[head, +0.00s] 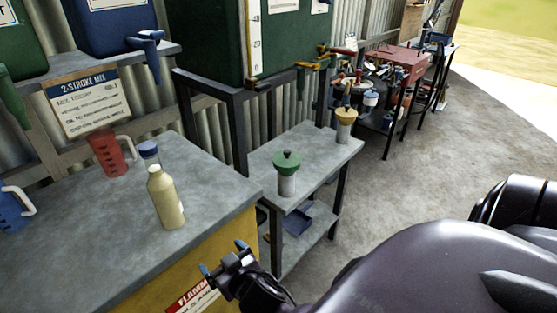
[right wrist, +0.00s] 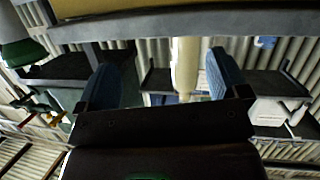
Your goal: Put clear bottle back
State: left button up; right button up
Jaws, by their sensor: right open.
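A cream-coloured bottle (head: 166,199) stands upright near the right edge of the grey bench top. Just behind it is a bottle with a blue cap (head: 149,150), its lower part hidden; I cannot tell how clear its body is. My right gripper (head: 223,258) is open and empty in front of the bench's yellow side, below and to the right of the cream bottle. In the right wrist view, the cream bottle (right wrist: 185,65) shows beyond and between the open blue fingertips (right wrist: 163,72), apart from them. My left gripper is not in view.
The grey bench (head: 95,235) also bears a red jug (head: 108,154) and a blue jug (head: 12,208), with a sign (head: 86,104) behind. A lower table (head: 315,165) to the right holds a green-topped container (head: 287,172) and a yellow-topped one (head: 345,125).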

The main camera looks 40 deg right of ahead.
jog(key=s+d+f+g, duration=0.1)
jog(key=s+d+f, duration=0.2)
jog(key=s, duration=0.3)
jog(key=s+d+f+n+g+y, duration=0.1)
jog(key=s+d+f+g, duration=0.1)
jog(key=s+f, duration=0.4)
jog(key=shift+s+d, duration=0.45)
jog(key=shift+s, duration=0.1)
